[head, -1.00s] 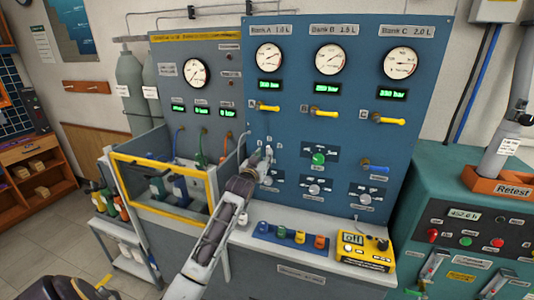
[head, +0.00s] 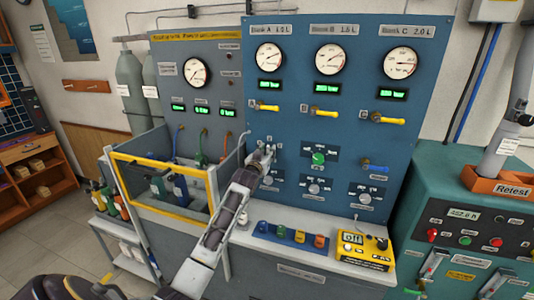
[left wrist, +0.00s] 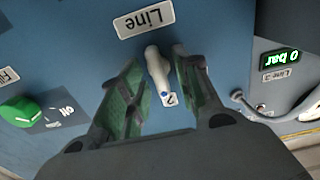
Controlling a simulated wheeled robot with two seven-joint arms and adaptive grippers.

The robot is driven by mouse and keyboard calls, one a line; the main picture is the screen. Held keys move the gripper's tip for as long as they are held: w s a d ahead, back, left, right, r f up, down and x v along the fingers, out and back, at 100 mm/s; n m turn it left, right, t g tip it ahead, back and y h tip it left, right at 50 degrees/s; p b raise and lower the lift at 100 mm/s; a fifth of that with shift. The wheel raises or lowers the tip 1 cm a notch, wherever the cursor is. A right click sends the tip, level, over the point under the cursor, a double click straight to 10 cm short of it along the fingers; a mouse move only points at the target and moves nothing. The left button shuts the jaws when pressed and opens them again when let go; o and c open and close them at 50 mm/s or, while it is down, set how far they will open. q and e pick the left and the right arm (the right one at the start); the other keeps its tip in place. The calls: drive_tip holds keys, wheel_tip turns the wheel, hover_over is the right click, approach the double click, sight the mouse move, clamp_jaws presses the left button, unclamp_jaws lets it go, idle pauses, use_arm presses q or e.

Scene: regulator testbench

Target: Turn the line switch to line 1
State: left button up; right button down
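The line switch is a white lever knob (left wrist: 158,72) on the blue panel, seen in the left wrist view under a plate reading "Line" (left wrist: 144,21). The blue-dotted end of the knob is at the label "2" (left wrist: 170,99). My left gripper (left wrist: 158,82) is open, with its green-padded fingers on either side of the knob. A gap shows at the left finger; the right finger is close to the knob, and I cannot tell whether it touches. In the head view my left gripper (head: 268,153) is at the panel's lower left and hides the switch. My right gripper is not seen.
A green knob (head: 318,158) and grey knobs (head: 314,189) are to the right on the panel. Yellow valve handles (head: 326,112) are above. A yellow-framed enclosure (head: 165,163) stands close on the left. A yellow device (head: 364,252) lies on the ledge.

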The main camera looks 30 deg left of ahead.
use_arm(q)
clamp_jaws()
